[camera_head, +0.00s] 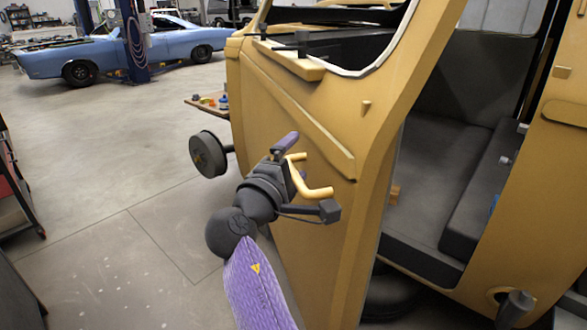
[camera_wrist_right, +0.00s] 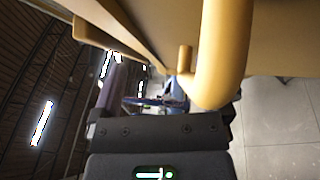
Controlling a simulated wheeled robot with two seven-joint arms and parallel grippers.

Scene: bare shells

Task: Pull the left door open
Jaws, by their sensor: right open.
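The yellow left door (camera_head: 300,125) belongs to the yellow vehicle and stands away from its frame, with the cab interior showing to its right. Its curved yellow handle (camera_head: 318,192) sticks out from the panel. My right gripper (camera_head: 291,163) is open at this handle, with one purple finger above the bar. In the right wrist view, the handle (camera_wrist_right: 226,50) looms close in front of the open right gripper (camera_wrist_right: 170,95), toward its right side. It hides much of the right finger, so I cannot tell whether they touch. My left gripper is out of view.
The dark seat (camera_head: 440,155) lies inside the doorway. A grey round part (camera_head: 208,153) projects left of the door. A blue car (camera_head: 125,50) and a lift post (camera_head: 134,40) stand farther back. Open floor (camera_head: 110,150) lies left of my right arm.

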